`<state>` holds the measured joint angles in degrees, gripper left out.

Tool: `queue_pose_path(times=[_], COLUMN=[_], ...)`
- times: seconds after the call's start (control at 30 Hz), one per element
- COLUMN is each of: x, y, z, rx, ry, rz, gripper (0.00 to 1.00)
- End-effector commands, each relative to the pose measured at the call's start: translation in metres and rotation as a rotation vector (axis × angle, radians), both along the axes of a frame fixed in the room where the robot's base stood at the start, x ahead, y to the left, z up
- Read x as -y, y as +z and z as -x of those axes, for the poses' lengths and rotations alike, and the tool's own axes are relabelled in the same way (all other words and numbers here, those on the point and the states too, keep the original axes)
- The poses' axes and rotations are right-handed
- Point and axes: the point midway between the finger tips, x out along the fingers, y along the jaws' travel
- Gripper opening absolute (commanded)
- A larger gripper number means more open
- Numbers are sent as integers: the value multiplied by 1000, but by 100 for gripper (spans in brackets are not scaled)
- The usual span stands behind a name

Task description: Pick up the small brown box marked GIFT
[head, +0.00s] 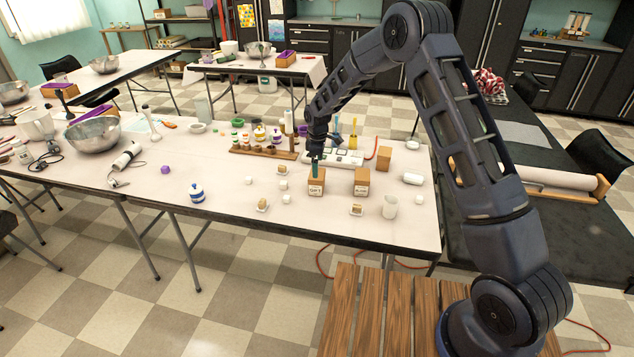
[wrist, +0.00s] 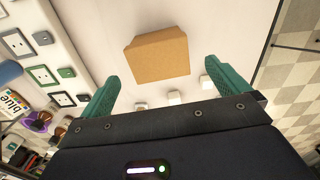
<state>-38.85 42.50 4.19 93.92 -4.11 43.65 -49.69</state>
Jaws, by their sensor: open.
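The small brown box marked GIFT (head: 316,187) stands upright on the white table, its label on the near side. My gripper (head: 316,164) points down just above it in the head view, with a teal finger over its top. In the wrist view my gripper (wrist: 160,71) is open, with its two teal fingers wide apart and nothing held. A plain brown box face (wrist: 157,50) lies beyond the gap between the fingertips; it appears to be the same box. No label shows there, and the distance left to it is hard to judge.
A similar labelled brown box (head: 361,182) stands close to the right, and another brown box (head: 384,158) behind it. A white socket board (head: 337,157) lies behind. Small pale cubes (head: 284,185) lie to the left.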

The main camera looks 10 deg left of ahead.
Motion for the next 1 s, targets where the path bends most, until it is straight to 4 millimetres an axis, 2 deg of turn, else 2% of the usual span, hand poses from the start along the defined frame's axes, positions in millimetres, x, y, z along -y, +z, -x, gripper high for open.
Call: queue_pose_path(times=[0.17, 0.43, 0.73, 1.0], x=[-1, -1, -2, -3], y=[-13, -50, -70, -106], z=[0, 1, 0, -2], rx=[-2, -3, -2, -3], ry=[4, 4, 4, 4], rz=[1, 2, 2, 2], gripper=[100, 100, 100, 100])
